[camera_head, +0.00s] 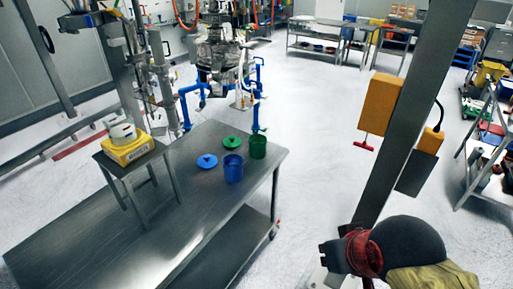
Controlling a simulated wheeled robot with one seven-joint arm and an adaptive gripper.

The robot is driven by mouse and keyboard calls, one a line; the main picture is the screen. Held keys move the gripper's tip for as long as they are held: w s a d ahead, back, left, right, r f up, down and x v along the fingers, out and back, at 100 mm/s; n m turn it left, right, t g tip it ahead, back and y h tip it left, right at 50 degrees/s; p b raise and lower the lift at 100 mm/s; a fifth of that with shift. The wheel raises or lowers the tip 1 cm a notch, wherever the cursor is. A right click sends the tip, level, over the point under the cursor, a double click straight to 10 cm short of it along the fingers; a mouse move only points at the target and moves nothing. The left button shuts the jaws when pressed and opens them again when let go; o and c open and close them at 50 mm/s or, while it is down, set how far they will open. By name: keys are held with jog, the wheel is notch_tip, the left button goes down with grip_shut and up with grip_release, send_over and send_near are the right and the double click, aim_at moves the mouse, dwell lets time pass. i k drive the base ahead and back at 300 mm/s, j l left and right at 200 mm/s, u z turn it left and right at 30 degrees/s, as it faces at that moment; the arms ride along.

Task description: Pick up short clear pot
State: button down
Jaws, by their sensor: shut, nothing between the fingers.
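A blue pot (233,168) and a green pot (258,147) stand upright near the right edge of the grey metal table (115,235). A blue disc (206,161) and a green disc (232,142) lie beside them, each with a raised middle. I cannot make out a clear pot at this size. My gripper (328,256) appears as a dark, blocky end at the bottom right, shut and empty, well apart from the pots. Its fingers are hard to tell apart.
A small stand (120,160) with a yellow-and-white device (127,147) is on the table's left. A steel post (405,115) with yellow boxes rises at right. Blue-framed machinery (222,70) stands behind the table. Open floor (320,120) lies to its right.

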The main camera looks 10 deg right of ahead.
aim_at(120, 125)
jog(key=i, duration=0.45)
jog(key=i+u, duration=0.2)
jog(key=u, duration=0.2)
jog(key=i+u, duration=0.2)
jog(key=u, duration=0.15)
jog(key=i+u, duration=0.15)
jog(key=u, duration=0.25)
